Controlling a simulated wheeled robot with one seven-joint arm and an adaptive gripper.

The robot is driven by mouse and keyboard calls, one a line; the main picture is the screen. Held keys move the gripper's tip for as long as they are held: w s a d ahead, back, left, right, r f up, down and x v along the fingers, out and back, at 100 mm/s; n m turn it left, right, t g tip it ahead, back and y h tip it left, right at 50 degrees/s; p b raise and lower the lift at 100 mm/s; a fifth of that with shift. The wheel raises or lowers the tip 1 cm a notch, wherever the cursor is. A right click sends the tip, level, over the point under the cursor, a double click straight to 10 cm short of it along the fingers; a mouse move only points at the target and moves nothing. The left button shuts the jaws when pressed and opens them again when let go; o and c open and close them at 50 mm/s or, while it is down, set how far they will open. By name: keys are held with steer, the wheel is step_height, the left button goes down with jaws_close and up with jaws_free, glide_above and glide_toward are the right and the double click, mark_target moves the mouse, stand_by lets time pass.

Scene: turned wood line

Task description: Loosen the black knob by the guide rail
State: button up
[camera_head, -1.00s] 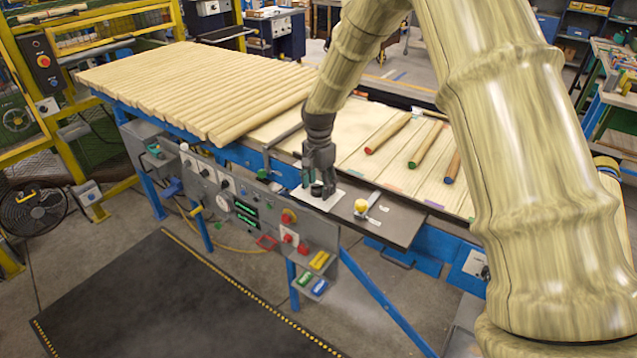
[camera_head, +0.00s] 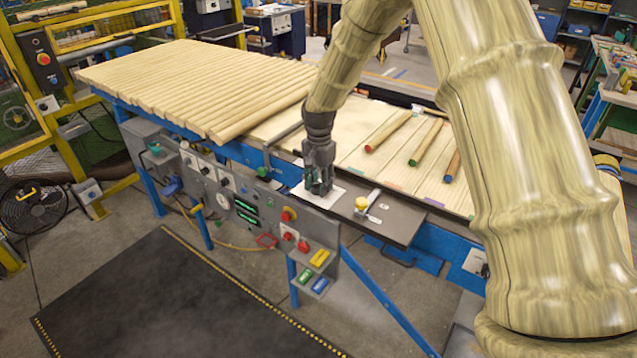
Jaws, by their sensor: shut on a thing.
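My gripper (camera_head: 319,188) points straight down over a white plate (camera_head: 328,197) on the dark front ledge of the line. Its fingers are shut on the black knob at the plate. The fingers hide most or all of the knob, so I cannot make out how far it is turned. The grey guide rail (camera_head: 284,134) lies just behind and left of my gripper, along the edge of the wooden bed.
A yellow knob (camera_head: 361,204) on a metal bracket stands right of my gripper. Three colour-tipped rods (camera_head: 388,132) lie behind it. Long turned wood pieces (camera_head: 190,85) fill the bed at left. A control panel (camera_head: 240,195) with buttons hangs below the ledge.

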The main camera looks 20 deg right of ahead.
steer(key=n, duration=0.8)
steer(key=shift+w+a+n, duration=0.1)
steer(key=shift+n, duration=0.2)
steer(key=n, duration=0.4)
steer(key=shift+n+p, duration=0.3)
steer(key=shift+a+n, duration=0.15)
steer(key=shift+n, duration=1.75)
steer(key=o, duration=1)
steer(key=shift+o, duration=0.2)
steer(key=shift+r, duration=0.1)
step_height(320, 180, up, 12)
